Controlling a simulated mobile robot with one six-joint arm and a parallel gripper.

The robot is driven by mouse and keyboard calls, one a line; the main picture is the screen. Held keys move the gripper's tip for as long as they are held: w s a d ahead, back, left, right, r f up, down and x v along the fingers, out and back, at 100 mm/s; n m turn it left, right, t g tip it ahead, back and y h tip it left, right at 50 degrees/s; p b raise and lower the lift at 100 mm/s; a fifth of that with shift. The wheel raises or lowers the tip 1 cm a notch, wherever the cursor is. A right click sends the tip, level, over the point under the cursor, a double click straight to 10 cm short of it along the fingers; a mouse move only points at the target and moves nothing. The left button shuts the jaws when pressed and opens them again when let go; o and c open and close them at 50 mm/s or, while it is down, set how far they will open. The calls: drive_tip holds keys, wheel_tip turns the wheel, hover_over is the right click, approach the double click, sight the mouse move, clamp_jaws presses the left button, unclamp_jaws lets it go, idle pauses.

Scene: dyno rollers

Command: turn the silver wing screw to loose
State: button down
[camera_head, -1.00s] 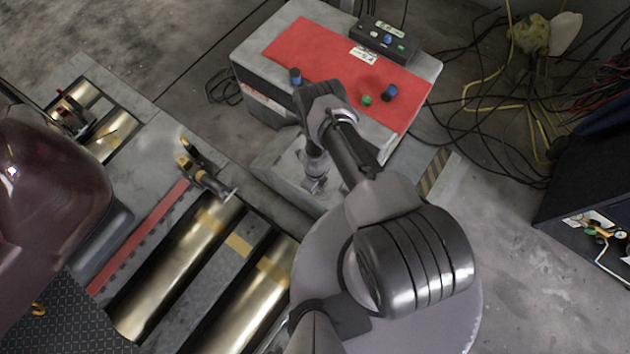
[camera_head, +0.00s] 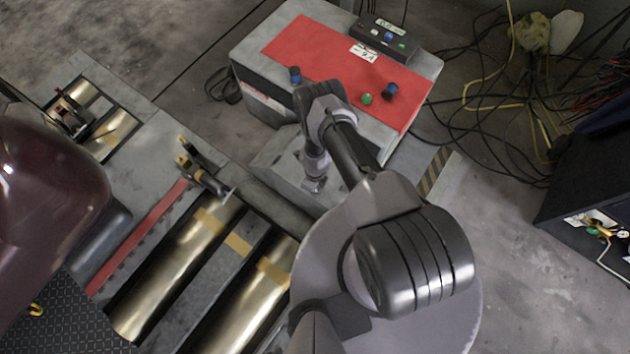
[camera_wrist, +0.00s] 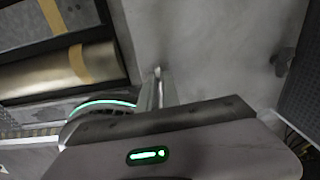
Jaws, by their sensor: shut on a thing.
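My gripper (camera_head: 313,184) reaches down to the grey sloped plate (camera_head: 275,160) at the foot of the red-topped cabinet. In the wrist view my gripper (camera_wrist: 158,84) points at a grey metal surface, its narrow fingers close together. A small light silver tip, seemingly the silver wing screw (camera_wrist: 157,71), shows at the fingertips. The fingers are shut on it. Most of the screw is hidden by the fingers, so I cannot tell its turn angle. In the head view the screw cannot be made out.
Brass rollers (camera_head: 180,265) lie left of my arm. The cabinet with a red top (camera_head: 330,58) carries knobs, a green button and a black control box (camera_head: 388,38). A dark red vehicle body (camera_head: 45,190) is at far left. Cables (camera_head: 490,130) lie on the floor at right.

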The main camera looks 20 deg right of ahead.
drive_tip(key=n, duration=0.8)
drive_tip(key=shift+s+a+n+p, duration=0.1)
drive_tip(key=shift+s+n+p, duration=0.05)
drive_tip(key=shift+n+p, duration=0.2)
drive_tip(key=n, duration=0.4)
drive_tip(key=shift+s, duration=0.1)
drive_tip(key=shift+s+n+p, duration=0.1)
drive_tip(key=shift+n+p, duration=0.3)
drive_tip(key=shift+n, duration=1.85)
drive_tip(key=c, duration=1.6)
unclamp_jaws()
drive_tip(key=shift+o, duration=0.2)
